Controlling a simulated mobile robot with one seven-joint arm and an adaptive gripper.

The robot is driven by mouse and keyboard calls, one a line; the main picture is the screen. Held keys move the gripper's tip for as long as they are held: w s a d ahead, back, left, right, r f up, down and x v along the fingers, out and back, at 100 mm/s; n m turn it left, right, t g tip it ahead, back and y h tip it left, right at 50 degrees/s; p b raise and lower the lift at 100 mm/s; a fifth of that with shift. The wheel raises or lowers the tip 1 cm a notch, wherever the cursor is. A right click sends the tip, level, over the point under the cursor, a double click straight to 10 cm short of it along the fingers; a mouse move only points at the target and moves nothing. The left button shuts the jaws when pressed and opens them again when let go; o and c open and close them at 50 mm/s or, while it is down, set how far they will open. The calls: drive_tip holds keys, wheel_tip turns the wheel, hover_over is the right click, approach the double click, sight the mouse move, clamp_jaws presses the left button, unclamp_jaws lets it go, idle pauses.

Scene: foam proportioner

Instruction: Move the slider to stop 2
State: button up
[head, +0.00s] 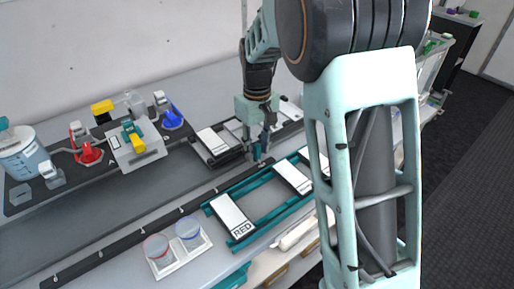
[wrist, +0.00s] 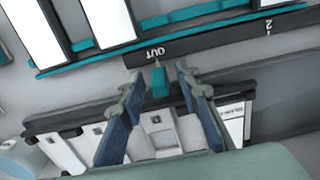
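The slider looks to be the small teal block (wrist: 160,82) at the near edge of the black rail (wrist: 220,40), beside the mark OUT (wrist: 156,53). The stop mark 2 (wrist: 268,27) is farther right on that rail in the wrist view. My gripper (wrist: 159,80) is open, with one finger on each side of the teal block and visible gaps between. In the head view my gripper (head: 261,150) points down at the black rail (head: 150,216); the slider is hard to make out there among the fingers.
A teal frame (head: 238,244) with white cards, one marked RED (head: 233,216), lies alongside the rail. A black tray with white panels (wrist: 157,125) lies under my gripper. A white holder with two cups (head: 182,262) stands in front. Red (head: 89,152) and blue (head: 172,117) valves stand left.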

clamp_jaws()
drive_tip(key=shift+a, duration=0.1)
drive_tip(key=s+a, duration=0.2)
drive_tip(key=a, duration=0.2)
drive_tip(key=s+a, duration=0.3)
drive_tip(key=a, duration=0.1)
drive_tip(key=s+a, duration=0.3)
drive_tip(key=a, duration=0.1)
drive_tip(key=shift+s+a, duration=0.2)
drive_tip(key=shift+s, duration=0.05)
unclamp_jaws()
drive_tip(key=shift+r, duration=0.15)
